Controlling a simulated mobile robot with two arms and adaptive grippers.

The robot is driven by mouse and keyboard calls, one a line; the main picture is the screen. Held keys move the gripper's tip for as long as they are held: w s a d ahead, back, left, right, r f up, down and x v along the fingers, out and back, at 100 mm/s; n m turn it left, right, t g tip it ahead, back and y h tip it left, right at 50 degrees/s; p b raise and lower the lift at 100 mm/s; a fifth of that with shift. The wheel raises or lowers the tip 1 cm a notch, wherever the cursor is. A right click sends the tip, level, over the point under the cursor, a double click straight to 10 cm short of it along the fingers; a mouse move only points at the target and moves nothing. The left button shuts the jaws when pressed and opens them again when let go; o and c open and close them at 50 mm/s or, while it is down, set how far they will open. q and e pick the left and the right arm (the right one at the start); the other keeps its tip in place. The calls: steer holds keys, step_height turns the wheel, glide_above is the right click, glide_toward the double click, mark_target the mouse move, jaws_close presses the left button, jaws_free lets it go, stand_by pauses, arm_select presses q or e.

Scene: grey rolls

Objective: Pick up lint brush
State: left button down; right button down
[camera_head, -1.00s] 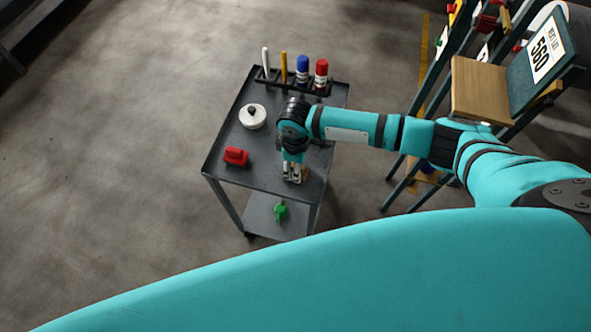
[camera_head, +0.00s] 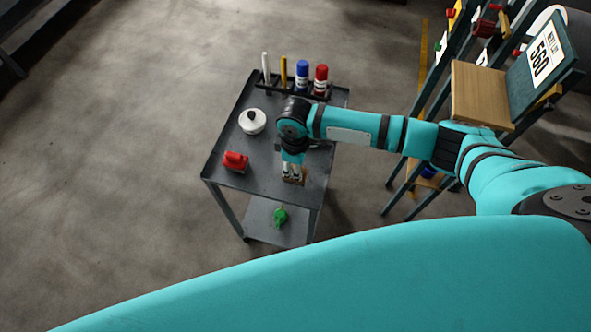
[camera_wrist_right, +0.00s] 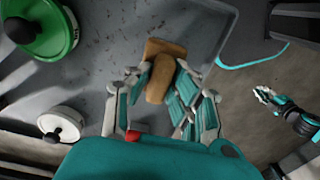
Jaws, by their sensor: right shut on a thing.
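The lint brush (camera_head: 296,179) is a small brown wooden piece near the front right of the dark cart top (camera_head: 265,178). In the right wrist view the brush (camera_wrist_right: 158,82) shows as a rounded wooden piece with a second tan part beyond it. My right gripper (camera_head: 292,172) points down over it from above. In the right wrist view its fingers (camera_wrist_right: 167,100) are closed around the brush from both sides. I cannot tell whether the brush is clear of the cart top. What looks like my left gripper (camera_wrist_right: 268,95) shows small at the right of the wrist view.
A white round pot with a black knob (camera_head: 252,121) and a red object (camera_head: 235,160) stand left of the gripper. A rack with markers and blue (camera_head: 302,72) and red (camera_head: 320,80) bottles lines the back. A green item (camera_head: 280,216) lies on the lower shelf.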

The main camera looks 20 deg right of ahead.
steer(key=shift+s+a+r+b, duration=0.15)
steer(key=shift+s+a+r, duration=0.1)
steer(key=shift+r, duration=0.2)
steer(key=shift+s+a+r+b, duration=0.15)
steer(key=shift+s+a+r, duration=0.1)
steer(key=shift+r, duration=0.15)
steer(key=s+a+r+b, duration=0.1)
steer(key=s+a+b, duration=0.1)
steer(key=s+a, duration=0.7)
steer(key=shift+s+a+r, duration=0.25)
steer(key=shift+s+r, duration=0.05)
steer(key=shift+s, duration=0.8)
steer(key=c, duration=1.7)
jaws_free()
jaws_close()
